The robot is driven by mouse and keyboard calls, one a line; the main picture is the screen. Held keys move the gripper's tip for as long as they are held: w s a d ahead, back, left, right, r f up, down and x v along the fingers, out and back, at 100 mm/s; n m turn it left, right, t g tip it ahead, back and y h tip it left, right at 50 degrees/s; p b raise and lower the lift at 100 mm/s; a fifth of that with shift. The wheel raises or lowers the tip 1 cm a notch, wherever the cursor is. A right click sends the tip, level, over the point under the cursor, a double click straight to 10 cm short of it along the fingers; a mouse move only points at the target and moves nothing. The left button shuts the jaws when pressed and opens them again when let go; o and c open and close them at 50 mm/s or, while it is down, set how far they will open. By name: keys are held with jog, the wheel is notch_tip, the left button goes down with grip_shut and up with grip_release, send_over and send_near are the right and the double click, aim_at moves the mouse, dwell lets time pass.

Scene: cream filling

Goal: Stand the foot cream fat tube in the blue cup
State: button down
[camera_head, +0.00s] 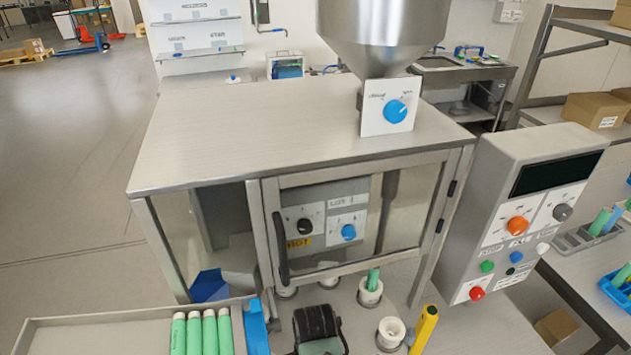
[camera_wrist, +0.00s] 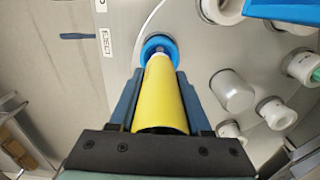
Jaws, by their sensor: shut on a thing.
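My gripper (camera_wrist: 158,88) is shut on a fat yellow tube, which I take as the foot cream tube (camera_wrist: 160,100); no label is readable. In the wrist view the tube lies lengthwise between the fingers, its far end pointing at the blue cup (camera_wrist: 146,46). The cup's rim shows around that end, with a dark spot inside. I cannot tell whether the tube's end is inside the cup or just above it. In the head view my gripper (camera_head: 318,328) is at the bottom centre, and neither held tube nor blue cup is clearly seen there.
White cups (camera_wrist: 275,112) stand to the right in the wrist view, beside a grey dome (camera_wrist: 232,90). In the head view, a green tube (camera_head: 373,278) stands in one white cup, near a yellow upright piece (camera_head: 425,328). A tray of green-white tubes (camera_head: 194,333) lies left. The machine's framed door (camera_head: 345,172) stands behind.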

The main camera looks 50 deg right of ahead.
jog(key=shift+f, duration=0.15)
jog(key=shift+f+b, duration=2)
jog(key=shift+f, duration=0.6)
jog(key=shift+s+f, duration=0.1)
jog(key=shift+f, duration=0.05)
jog(key=shift+s+a, duration=0.1)
jog(key=shift+c, duration=1.4)
grip_release()
jog(key=shift+f, duration=0.2)
jog(key=r, duration=1.4)
jog(key=shift+w, duration=0.3)
